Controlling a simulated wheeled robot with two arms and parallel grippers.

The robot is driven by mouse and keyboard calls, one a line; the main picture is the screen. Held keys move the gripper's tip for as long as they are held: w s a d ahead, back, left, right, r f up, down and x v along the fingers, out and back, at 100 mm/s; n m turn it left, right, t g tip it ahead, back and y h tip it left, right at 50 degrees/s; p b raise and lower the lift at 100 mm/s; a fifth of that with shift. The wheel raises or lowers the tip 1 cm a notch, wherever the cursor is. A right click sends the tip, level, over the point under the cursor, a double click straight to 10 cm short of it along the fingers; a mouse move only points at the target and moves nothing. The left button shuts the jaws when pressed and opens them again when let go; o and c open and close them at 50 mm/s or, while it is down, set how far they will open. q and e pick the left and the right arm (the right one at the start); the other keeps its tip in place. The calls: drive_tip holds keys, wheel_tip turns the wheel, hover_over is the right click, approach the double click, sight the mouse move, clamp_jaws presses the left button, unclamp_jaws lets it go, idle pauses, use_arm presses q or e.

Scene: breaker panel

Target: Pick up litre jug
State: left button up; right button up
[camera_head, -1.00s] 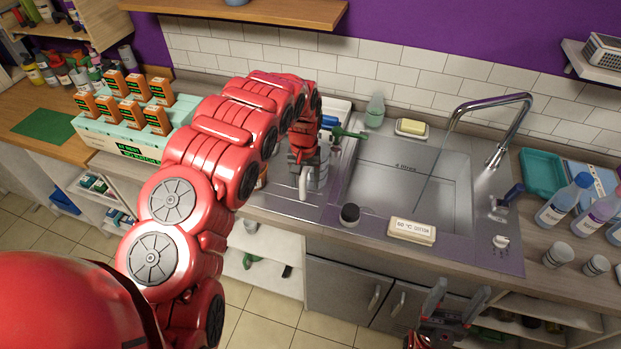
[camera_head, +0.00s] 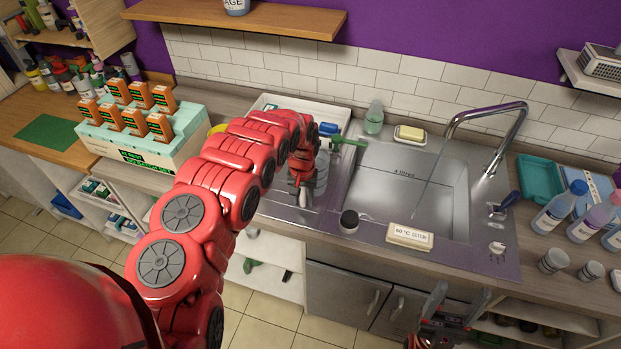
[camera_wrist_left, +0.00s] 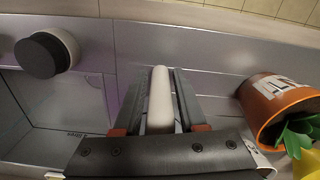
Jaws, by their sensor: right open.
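The litre jug (camera_head: 321,176) appears as a grey, partly see-through vessel on the steel drainer left of the sink, largely hidden by my left arm. My left gripper (camera_head: 302,192) is at its near side, pointing down. In the left wrist view, a pale, rounded bar (camera_wrist_left: 160,95), apparently the jug's handle, lies between the two dark fingers of my left gripper (camera_wrist_left: 161,85). I cannot tell whether the fingers press on it. My right gripper (camera_head: 455,305) is open and empty, low in front of the sink cabinet.
The sink basin (camera_head: 400,190) looks clear apart from the running tap (camera_head: 485,110).

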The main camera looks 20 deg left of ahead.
use_arm(q)
clamp_jaws()
idle(1.1)
